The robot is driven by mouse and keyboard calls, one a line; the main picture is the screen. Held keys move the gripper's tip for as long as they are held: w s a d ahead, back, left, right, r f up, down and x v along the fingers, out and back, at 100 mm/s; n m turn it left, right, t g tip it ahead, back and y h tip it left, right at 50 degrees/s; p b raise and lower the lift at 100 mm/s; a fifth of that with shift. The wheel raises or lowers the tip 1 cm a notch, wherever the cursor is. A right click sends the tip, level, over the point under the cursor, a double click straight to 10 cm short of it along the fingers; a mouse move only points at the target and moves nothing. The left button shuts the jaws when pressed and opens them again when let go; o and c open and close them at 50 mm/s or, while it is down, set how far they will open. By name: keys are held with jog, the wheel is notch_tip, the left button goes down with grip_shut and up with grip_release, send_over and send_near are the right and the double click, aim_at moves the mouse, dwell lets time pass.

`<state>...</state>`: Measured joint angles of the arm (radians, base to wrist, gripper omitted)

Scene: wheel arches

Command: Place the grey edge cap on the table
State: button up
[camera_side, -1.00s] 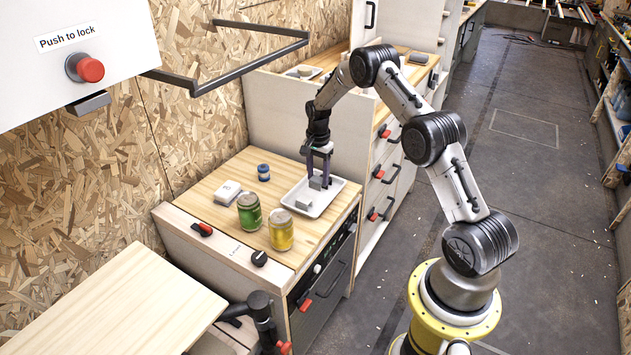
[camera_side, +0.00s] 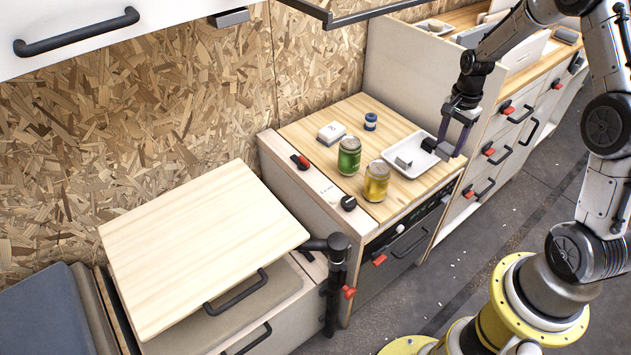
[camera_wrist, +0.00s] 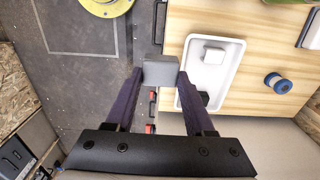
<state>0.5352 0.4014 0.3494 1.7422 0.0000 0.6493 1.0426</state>
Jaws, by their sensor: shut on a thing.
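My gripper (camera_wrist: 161,75) is shut on the grey edge cap (camera_wrist: 160,70), a small grey block held between the fingertips. In the side view my gripper (camera_side: 450,153) points down at the right edge of the white tray; the cap is hard to make out there. In the wrist view the cap appears over the counter's edge and the floor, left of the tray. A pale wooden table top (camera_side: 200,235) is at the left of the side view, well away from my gripper, and its surface is bare.
The white tray (camera_side: 390,153) holds a light grey piece (camera_side: 403,162) and a dark piece (camera_side: 430,145). Green (camera_side: 349,156) and yellow (camera_side: 376,182) jars, a blue-banded spool (camera_side: 371,121) and a white box (camera_side: 331,132) stand on the counter. A black post (camera_side: 336,275) stands beside the table.

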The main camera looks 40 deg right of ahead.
jog(key=w+a+r+n, duration=0.15)
jog(key=w+a, duration=0.25)
jog(key=a, duration=0.5)
jog(key=w+a+r+n, duration=0.15)
jog(key=w+a, duration=0.25)
jog(key=a, duration=0.6)
jog(key=s+a+n, duration=0.3)
jog(key=a+n, duration=0.3)
jog(key=a, duration=1.7)
send_over(257, 230)
jog(key=f, duration=0.9)
jog(key=shift+s+d+f, duration=0.2)
jog(key=shift+s+d, duration=0.05)
jog(key=shift+s, duration=0.1)
jog(key=shift+w+a+f, duration=0.15)
jog(key=shift+w+f, duration=0.2)
jog(key=shift+f, duration=1.65)
